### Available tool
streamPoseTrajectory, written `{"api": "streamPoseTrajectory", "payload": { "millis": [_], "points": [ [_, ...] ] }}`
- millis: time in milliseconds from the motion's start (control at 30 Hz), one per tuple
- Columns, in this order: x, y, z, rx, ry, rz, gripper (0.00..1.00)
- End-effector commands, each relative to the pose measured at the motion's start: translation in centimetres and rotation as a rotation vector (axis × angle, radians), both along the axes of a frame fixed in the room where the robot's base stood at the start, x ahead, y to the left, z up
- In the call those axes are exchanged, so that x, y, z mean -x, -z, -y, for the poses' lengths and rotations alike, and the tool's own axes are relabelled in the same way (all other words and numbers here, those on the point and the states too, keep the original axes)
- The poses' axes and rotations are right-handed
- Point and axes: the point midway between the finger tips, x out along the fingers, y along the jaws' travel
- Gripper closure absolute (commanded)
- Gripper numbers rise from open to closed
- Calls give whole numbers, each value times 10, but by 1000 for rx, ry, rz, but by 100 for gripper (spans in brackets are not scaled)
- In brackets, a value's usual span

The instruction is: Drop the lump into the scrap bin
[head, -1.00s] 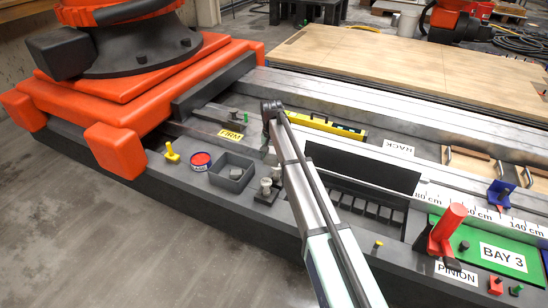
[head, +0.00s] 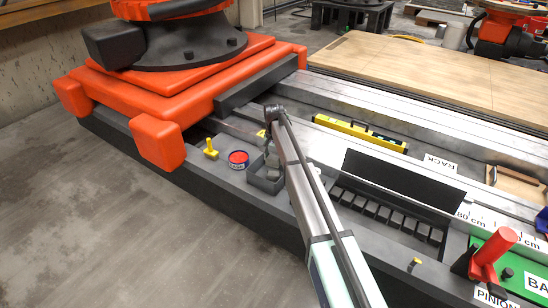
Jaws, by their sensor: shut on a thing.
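The scrap bin appears to be the small, open dark-grey box (head: 262,184) on the dark ledge, left of the middle in the head view. My arm crosses in front of its right side. My gripper (head: 271,157) points down at the end of the arm, over the bin's back part in the picture. It is small, dark and partly covered by my arm. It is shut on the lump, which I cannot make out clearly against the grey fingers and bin. I cannot tell the height of the fingertips above the bin.
A red round tin (head: 238,159) and a yellow peg (head: 211,149) stand left of the bin. A yellow level (head: 360,133) lies behind on the rail bed. A black upright panel (head: 403,180) and a red handle (head: 492,255) are to the right.

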Motion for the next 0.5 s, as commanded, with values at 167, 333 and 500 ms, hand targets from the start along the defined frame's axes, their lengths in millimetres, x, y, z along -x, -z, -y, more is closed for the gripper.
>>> {"api": "streamPoseTrajectory", "payload": {
  "millis": [167,333,500],
  "points": [
    [0,24,0,0,-1,0,76],
    [0,33,0,0,-1,0,76],
    [0,33,0,0,-1,0,76]
  ]
}}
